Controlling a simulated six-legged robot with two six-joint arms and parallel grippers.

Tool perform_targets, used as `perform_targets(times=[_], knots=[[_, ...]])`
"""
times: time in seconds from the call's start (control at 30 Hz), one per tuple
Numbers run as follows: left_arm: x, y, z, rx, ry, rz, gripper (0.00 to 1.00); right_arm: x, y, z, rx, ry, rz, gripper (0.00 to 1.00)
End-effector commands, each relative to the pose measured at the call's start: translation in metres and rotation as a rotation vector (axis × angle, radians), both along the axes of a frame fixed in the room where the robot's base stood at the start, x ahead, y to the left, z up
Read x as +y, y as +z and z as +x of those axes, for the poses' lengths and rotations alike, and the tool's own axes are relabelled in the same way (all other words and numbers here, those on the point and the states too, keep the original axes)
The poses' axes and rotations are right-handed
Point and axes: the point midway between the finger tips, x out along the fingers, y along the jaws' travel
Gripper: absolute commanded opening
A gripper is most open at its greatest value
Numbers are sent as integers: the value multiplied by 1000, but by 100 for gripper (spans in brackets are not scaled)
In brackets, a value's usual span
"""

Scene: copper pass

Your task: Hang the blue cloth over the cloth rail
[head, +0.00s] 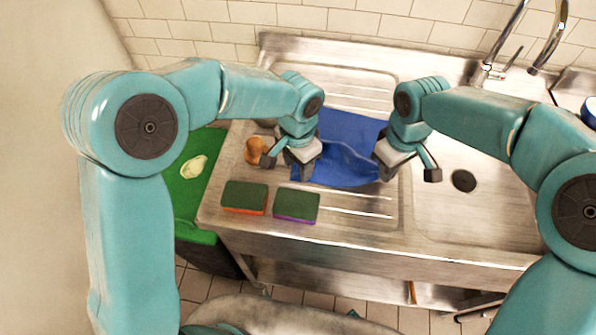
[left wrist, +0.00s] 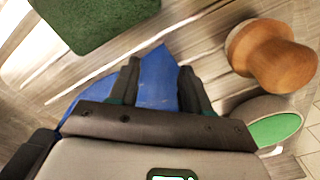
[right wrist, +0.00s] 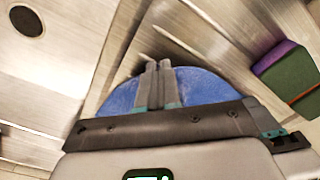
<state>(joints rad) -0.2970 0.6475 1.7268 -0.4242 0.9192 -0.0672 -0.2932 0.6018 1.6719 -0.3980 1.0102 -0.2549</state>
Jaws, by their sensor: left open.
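The blue cloth (head: 352,130) lies rumpled on the steel drainboard, with a lighter folded part at its front. My left gripper (head: 305,171) is at the cloth's left front side; in the left wrist view its fingers are apart, with a pointed blue corner of the cloth (left wrist: 155,82) between them. My right gripper (head: 384,174) is at the cloth's right front edge. In the right wrist view its fingers are together at the edge of the cloth (right wrist: 205,87), shut on it; the pinched part is hidden. I cannot make out the cloth rail.
Two sponges, one green and orange (head: 245,197) and one green and purple (head: 296,205), lie at the drainboard's front. A wooden knob-shaped item (head: 254,150) is left of my left gripper. The sink basin (head: 470,215) and faucet (head: 515,40) are right. A green board (head: 190,190) stands left.

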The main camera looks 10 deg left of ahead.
Motion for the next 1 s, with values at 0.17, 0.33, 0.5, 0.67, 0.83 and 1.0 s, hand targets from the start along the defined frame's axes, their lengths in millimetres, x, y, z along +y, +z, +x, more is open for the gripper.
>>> perform_targets(times=[0.17, 0.33, 0.5, 0.67, 0.83, 1.0], knots=[[0, -9, 0, 0, 0, 1, 48, 0, 0, 0, 0, 0, 0, 0], [0, -10, 0, -1, 0, 1, 48, 0, 0, 0, 0, 0, 0, 0], [0, -10, 0, -1, 0, 1, 48, 0, 0, 0, 0, 0, 0, 0], [0, -13, 0, 0, 1, 1, 48, 0, 0, 0, 0, 0, 0, 0], [0, -14, 0, -1, 1, 1, 27, 0, 0, 0, 0, 0, 0, 0], [0, -14, 0, 0, 0, 1, 0, 0, 0, 0, 0, 0, 0, 0]])
